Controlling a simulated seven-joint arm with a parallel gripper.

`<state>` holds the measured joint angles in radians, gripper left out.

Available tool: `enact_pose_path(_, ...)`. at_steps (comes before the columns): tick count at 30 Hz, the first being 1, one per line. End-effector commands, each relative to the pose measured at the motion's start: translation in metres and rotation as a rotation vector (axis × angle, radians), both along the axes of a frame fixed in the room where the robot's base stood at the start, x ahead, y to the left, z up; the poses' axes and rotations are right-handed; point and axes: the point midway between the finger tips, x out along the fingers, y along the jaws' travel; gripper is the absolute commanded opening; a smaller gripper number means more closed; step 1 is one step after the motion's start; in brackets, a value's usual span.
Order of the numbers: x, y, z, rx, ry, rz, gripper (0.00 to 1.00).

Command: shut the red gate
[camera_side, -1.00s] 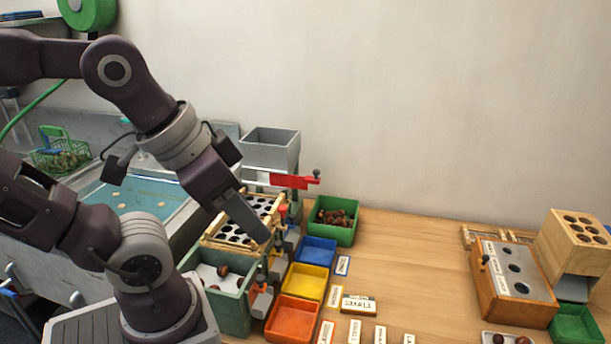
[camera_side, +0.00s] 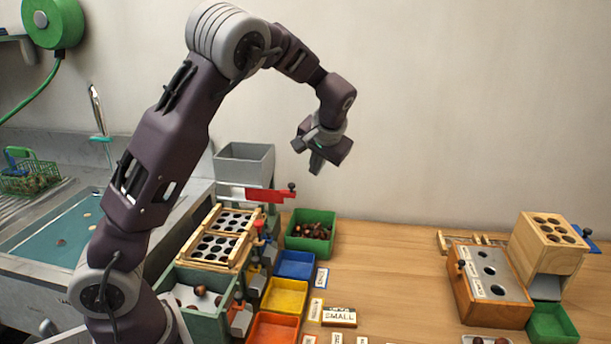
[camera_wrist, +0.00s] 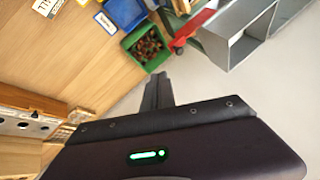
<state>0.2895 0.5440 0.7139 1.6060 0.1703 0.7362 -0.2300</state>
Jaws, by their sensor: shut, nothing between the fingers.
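The red gate (camera_side: 268,195) is a flat red plate with a dark knob at its right end. It sits at the foot of the grey hopper (camera_side: 244,165) and sticks out to the right of it. In the wrist view the red gate (camera_wrist: 190,28) shows beside the hopper (camera_wrist: 240,30). My gripper (camera_side: 316,168) is shut and empty, high in the air to the right of and above the gate, clear of it. Its fingers (camera_wrist: 157,90) also show shut in the wrist view. The gate's inner end is hidden under the hopper.
A green bin of chestnuts (camera_side: 311,232) stands just right of the gate. A wooden sieve frame (camera_side: 217,240) lies to its left. Blue (camera_side: 295,265) and yellow (camera_side: 284,295) trays sit in front. A wooden block stand (camera_side: 548,245) is far right. The middle of the table is mostly clear.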

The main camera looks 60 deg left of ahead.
Motion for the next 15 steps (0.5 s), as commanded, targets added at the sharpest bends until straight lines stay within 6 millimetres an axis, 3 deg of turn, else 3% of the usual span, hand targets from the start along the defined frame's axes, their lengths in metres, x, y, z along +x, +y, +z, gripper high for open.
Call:
enact_pose_path(12, 0.016, 0.046, -0.076, -0.004, 0.004, 0.003, 0.00)
enact_pose_path(15, 0.010, 0.063, -0.078, -0.005, 0.002, 0.005, 0.00)
